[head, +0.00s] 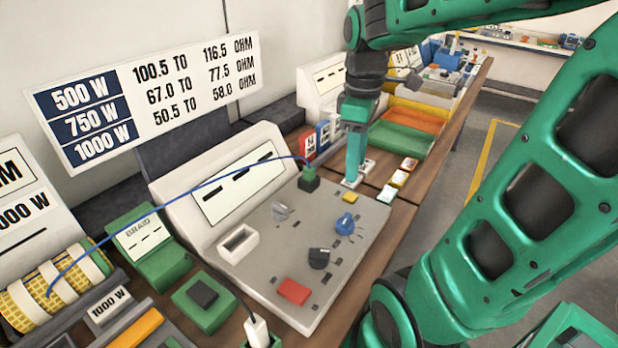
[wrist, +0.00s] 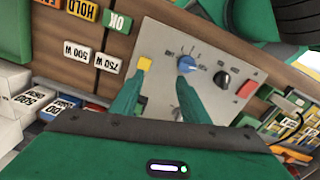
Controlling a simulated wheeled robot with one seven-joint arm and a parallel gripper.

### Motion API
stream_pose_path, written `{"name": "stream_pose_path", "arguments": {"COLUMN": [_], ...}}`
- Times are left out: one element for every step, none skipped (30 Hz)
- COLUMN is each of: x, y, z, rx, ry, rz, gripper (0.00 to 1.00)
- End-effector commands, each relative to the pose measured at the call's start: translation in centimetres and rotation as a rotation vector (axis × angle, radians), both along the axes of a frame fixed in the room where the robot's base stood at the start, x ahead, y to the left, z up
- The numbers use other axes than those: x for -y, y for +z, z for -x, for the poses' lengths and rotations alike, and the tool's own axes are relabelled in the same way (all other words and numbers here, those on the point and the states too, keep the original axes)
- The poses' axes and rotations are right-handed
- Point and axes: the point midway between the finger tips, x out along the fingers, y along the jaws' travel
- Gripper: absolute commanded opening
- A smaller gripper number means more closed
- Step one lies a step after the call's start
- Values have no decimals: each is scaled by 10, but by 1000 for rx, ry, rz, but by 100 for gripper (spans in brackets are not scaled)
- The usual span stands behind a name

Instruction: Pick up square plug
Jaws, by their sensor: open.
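A white squarish plug (head: 256,330) with a dark cable is at the bottom of the head view. I cannot tell for sure which one is the square plug. My gripper (head: 353,178) points down over the panel's far right corner, right of the green plug and apart from it. In the wrist view my gripper (wrist: 158,82) is open and empty, with the yellow button (wrist: 144,64) near one fingertip.
The panel carries a blue knob (head: 345,224), a black knob (head: 319,258), a red button (head: 294,291) and a white socket frame (head: 238,243). A yellow coil (head: 50,285) stands left. Small labelled blocks (head: 398,179) lie right of my gripper. Green and orange bins (head: 405,135) stand behind.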

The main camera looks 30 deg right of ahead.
Motion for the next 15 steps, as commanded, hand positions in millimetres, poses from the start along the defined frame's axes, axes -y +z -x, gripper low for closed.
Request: {"name": "stream_pose_path", "arguments": {"x": [-2, -3, -5, -7, -9, -11, -13, -15, -18, -20, -22, -24, -26, -28, -30], "y": [4, 7, 10, 13, 15, 19, 20, 23, 25, 27, 28, 30, 32, 33, 34], "z": [-14, -21, -31, -39, -46, -56, -64, -71, -80, -87, -93, -101, -106, -111, -116], "rx": [-3, -4, -5, -5, -6, -8, -10, -10, -10, -10, -10, -10, -10, -11, -9], "ry": [110, 183, 281, 355, 429, 528, 601, 673, 765, 833, 897, 976, 1030, 1081, 1142], "rz": [1, 0, -1, -1, -2, -2, -3, -4, -6, -7, -7, -10, -11, -12, -13], "gripper": [41, 41, 41, 41, 41, 41, 41, 41, 41, 41, 41, 41, 41, 41, 41]}}
